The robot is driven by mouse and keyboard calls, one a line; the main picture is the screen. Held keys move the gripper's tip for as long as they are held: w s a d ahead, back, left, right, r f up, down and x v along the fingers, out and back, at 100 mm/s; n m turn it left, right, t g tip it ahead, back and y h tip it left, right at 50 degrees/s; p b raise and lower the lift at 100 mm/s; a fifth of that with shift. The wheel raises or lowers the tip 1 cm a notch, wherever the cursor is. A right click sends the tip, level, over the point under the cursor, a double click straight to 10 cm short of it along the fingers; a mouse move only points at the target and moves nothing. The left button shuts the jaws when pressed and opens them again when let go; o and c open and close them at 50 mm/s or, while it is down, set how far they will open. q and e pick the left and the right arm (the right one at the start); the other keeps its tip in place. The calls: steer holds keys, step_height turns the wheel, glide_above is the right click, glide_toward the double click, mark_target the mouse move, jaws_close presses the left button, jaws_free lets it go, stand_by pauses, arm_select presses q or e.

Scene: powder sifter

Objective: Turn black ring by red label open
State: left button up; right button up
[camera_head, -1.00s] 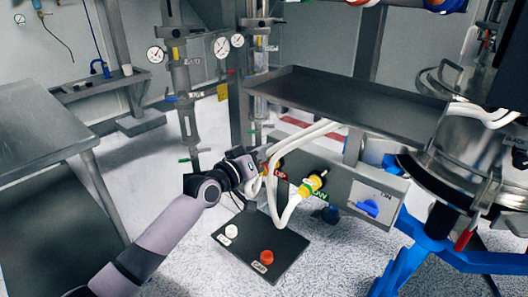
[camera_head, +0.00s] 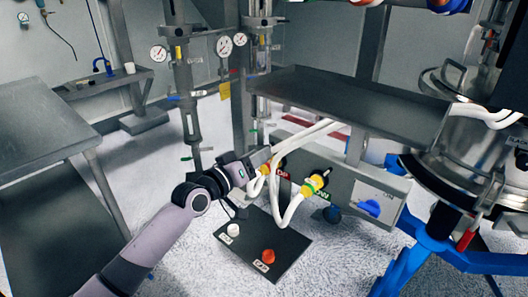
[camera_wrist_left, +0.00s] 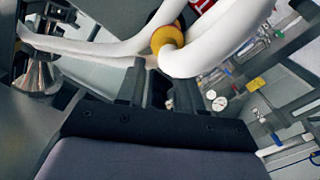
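The red label (camera_head: 284,175) is on the front of the grey control box, left of the green label (camera_head: 320,195). Beside it a yellow fitting (camera_head: 265,169) carries a white hose; it also shows in the left wrist view (camera_wrist_left: 167,39). The black ring (camera_wrist_left: 164,13) shows only in part behind that fitting and hose in the left wrist view; in the head view it is largely hidden. My left gripper (camera_head: 257,160) is at the left of this fitting. Its fingers (camera_wrist_left: 154,75) look apart with nothing clearly between them, just below the yellow fitting. My right gripper is out of view.
A second yellow fitting (camera_head: 313,184) with a white hose stands to the right. A blue knob (camera_head: 370,208) is farther right. A dark metal tray (camera_head: 345,105) overhangs the box. A black mat (camera_head: 290,250) with white and red buttons lies below.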

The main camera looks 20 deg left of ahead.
arm_select(q)
steer(key=shift+v, duration=1.85)
steer(key=s+d+f+m+g+y, duration=0.1)
steer(key=s+d+f+m+g, duration=0.35)
steer(key=s+f, duration=0.85)
steer(key=s+a+f+g+y, duration=0.2)
steer(key=s+g, duration=0.2)
steer(key=s, duration=0.6)
steer(key=s+a+f+g+y, duration=0.1)
steer(key=s+f+g+y, duration=0.3)
steer(key=s, duration=0.7)
steer(key=w+d+f+t+h+p, duration=0.2)
steer(key=w+f+t+h+p, duration=0.1)
steer(key=w+t, duration=0.3)
steer(key=shift+d+f+p, duration=0.3)
steer(key=shift+f+p, duration=0.05)
steer(key=shift+f, duration=0.3)
steer(key=shift+w, duration=0.15)
